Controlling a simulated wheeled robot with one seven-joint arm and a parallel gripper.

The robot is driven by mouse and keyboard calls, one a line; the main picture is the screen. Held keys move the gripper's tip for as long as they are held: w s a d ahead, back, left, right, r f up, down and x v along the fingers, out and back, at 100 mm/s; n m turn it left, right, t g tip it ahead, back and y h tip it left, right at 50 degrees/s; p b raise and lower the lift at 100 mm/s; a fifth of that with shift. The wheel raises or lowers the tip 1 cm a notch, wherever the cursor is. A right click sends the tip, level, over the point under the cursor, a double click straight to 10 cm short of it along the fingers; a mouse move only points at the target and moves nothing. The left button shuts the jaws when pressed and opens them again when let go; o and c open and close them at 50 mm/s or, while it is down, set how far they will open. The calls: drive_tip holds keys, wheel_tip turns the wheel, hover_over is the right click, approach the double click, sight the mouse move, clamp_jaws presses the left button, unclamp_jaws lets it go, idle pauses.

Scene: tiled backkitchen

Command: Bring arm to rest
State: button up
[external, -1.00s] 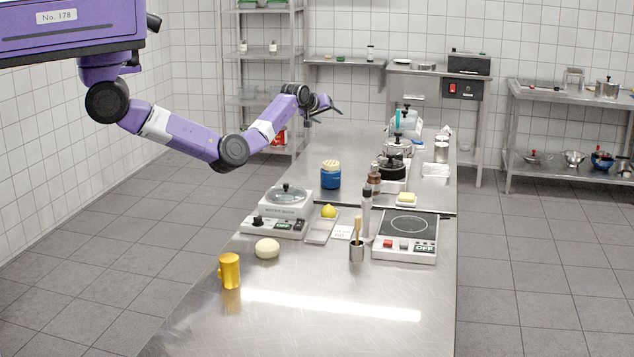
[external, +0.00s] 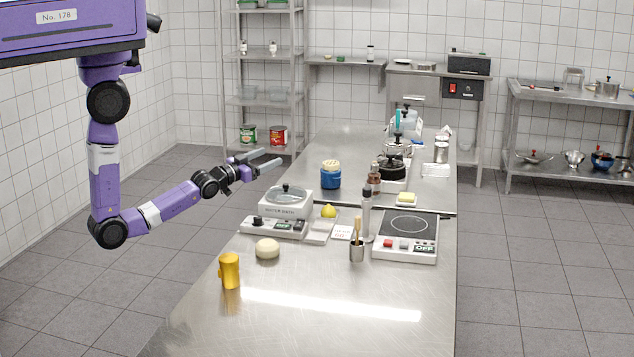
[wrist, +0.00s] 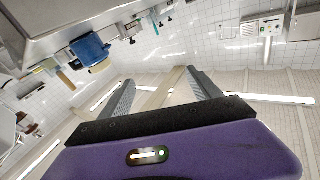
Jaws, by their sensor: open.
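My gripper (external: 262,163) is open and empty. In the external view it is in the air beside the far left part of the steel table, pointing right, with my arm folded down to the left of the table. In the wrist view my gripper's two fingers (wrist: 160,92) are spread apart with nothing between them. The steel table (external: 300,325) runs from front to back through the middle of the external view.
Near my gripper on the table stand a water bath (external: 286,206) and a blue jar (external: 330,176). A yellow mug (external: 229,270) and a pale round item (external: 267,248) are nearer. A shelf rack (external: 262,99) stands behind. The floor left of the table is clear.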

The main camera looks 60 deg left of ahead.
drive_tip(key=s+d+f+g+h, duration=0.1)
drive_tip(key=s+d, duration=0.2)
drive_tip(key=s, duration=0.9)
drive_tip(key=s+d+f+g+h, duration=0.1)
drive_tip(key=s+d, duration=0.3)
drive_tip(key=s, duration=0.8)
drive_tip(key=s+d+f+g+h, duration=0.1)
drive_tip(key=s+d, duration=0.3)
drive_tip(key=s, duration=0.8)
drive_tip(key=shift+f+g, duration=0.4)
drive_tip(key=shift+g, duration=0.3)
